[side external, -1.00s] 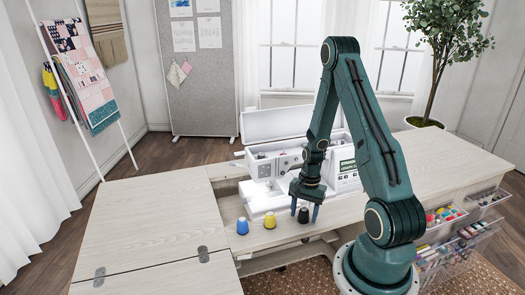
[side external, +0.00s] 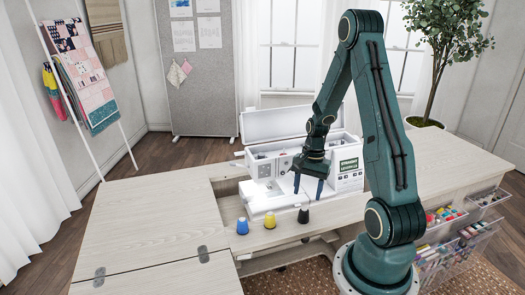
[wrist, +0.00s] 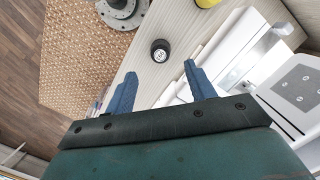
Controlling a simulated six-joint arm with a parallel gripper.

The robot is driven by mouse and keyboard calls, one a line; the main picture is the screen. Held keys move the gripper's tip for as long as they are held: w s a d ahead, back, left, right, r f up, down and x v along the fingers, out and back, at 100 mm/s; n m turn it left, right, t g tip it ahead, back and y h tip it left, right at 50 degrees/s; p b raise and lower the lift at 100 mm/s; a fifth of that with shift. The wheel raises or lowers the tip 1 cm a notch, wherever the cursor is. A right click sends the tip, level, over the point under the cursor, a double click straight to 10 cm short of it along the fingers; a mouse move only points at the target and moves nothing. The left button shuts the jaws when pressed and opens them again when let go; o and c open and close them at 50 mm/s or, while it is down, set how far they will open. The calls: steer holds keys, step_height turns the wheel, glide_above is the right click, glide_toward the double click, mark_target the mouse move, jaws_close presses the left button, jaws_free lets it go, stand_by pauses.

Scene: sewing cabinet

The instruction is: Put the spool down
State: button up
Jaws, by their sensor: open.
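A black spool (side external: 303,215) stands upright on the cabinet top (side external: 345,210), near its front edge. It also shows in the wrist view (wrist: 160,49), beyond my fingertips and between their lines. My gripper (side external: 308,188) is open and empty, above the black spool and clear of it. Its two blue fingers are spread wide in the wrist view (wrist: 158,75). A yellow spool (side external: 270,220) and a blue spool (side external: 242,226) stand to the left of the black one in a row.
The white sewing machine (side external: 266,190) stands just behind the spools. Clear drawers (side external: 470,232) with sewing supplies hang open at the right. The left tabletop (side external: 150,220) is bare.

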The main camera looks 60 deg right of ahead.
steer(key=shift+d+r, duration=0.15)
steer(key=shift+r, duration=0.8)
steer(key=shift+d+r, duration=0.1)
steer(key=shift+r, duration=0.8)
steer(key=shift+r, duration=0.1)
steer(key=w+a+r+n+t+h, duration=0.25)
steer(key=a+r+n, duration=0.55)
steer(key=a+r, duration=0.55)
steer(key=s+a+r+n+t, duration=0.1)
steer(key=s+a+r+n, duration=0.3)
steer(key=a+n, duration=0.1)
steer(key=s+a+r+n+t, duration=0.2)
steer(key=s+a+r+n, duration=0.1)
steer(key=a, duration=0.4)
steer(key=shift+s+a+r+n+y, duration=0.2)
steer(key=shift+s+r+n+y, duration=0.15)
steer(key=shift+r+n, duration=0.55)
steer(key=shift+f, duration=0.1)
